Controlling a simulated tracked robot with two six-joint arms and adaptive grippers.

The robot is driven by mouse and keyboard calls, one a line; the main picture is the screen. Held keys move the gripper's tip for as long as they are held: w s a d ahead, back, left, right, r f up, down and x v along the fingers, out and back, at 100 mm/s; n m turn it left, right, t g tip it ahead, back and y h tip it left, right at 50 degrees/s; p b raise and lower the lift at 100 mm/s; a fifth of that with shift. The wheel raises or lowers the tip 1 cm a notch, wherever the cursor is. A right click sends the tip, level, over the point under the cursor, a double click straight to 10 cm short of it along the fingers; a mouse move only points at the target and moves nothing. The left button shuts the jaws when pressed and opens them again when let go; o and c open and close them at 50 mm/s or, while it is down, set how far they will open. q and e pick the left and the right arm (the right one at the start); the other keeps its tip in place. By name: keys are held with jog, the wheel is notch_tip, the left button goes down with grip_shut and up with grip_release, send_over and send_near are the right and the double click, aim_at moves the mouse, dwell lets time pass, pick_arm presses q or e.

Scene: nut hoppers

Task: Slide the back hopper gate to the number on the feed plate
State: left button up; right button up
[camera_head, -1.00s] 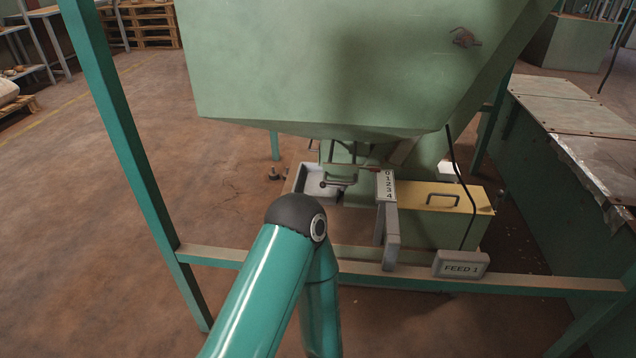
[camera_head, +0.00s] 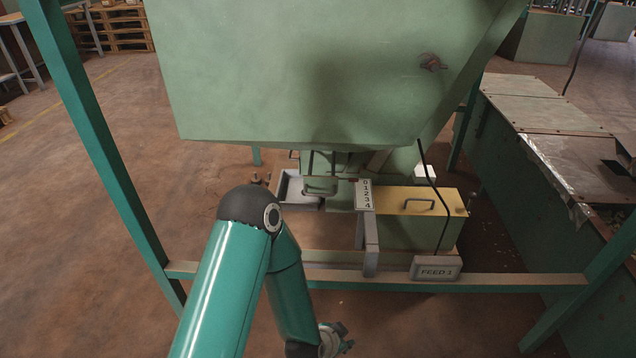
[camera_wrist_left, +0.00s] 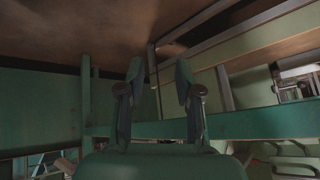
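A green hopper (camera_head: 330,70) hangs in a teal frame; I cannot tell whether it is the back one. Under it is a gate with a grey handle (camera_head: 320,187), beside a white number scale (camera_head: 366,194) marked 0 to 4. The gate's pointer is too small to read. The feed plate (camera_head: 436,268) on the front rail reads FEED and a digit that looks like 1. My left gripper (camera_head: 338,340) is low at the bottom edge, in front of the rail and well below the handle. In the left wrist view its fingers (camera_wrist_left: 159,70) are apart and empty.
A teal rail (camera_head: 520,281) crosses in front of the gate, with a grey upright (camera_head: 371,245) below the scale. A yellow-topped box (camera_head: 415,201) stands right of the scale, and a grey tray (camera_head: 290,188) left of the handle. A bench (camera_head: 545,130) stands at right.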

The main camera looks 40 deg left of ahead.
pick_arm(q)
jog(key=w+a+r+m+t+y+p, duration=0.1)
jog(key=a+r, duration=0.1)
jog(key=r, duration=0.1)
jog(key=w+a+r+m+t+y+p, duration=0.1)
jog(key=w+a+r, duration=0.1)
jog(key=r, duration=0.1)
jog(key=w+a+r+m+t+y+p, duration=0.1)
jog(key=w+a+r, duration=0.1)
jog(key=r, duration=0.2)
jog(key=shift+w+a+r+m, duration=0.1)
jog(key=shift+w+m, duration=0.15)
jog(key=shift+m, duration=0.05)
jog(key=m+t+y+p, duration=0.3)
jog(key=m+y+p, duration=0.1)
jog(key=y, duration=0.2)
send_near(318, 195)
jog(key=v, duration=0.6)
jog(key=b+x, duration=0.2)
jog(key=x, duration=1.4)
jog(key=shift+w+a, duration=0.2)
pick_arm(e)
notch_tip(318, 195, up, 6)
jog(key=shift+r, duration=0.25)
pick_arm(q)
jog(key=shift+c, duration=0.3)
grip_shut()
jog(key=shift+f, duration=0.25)
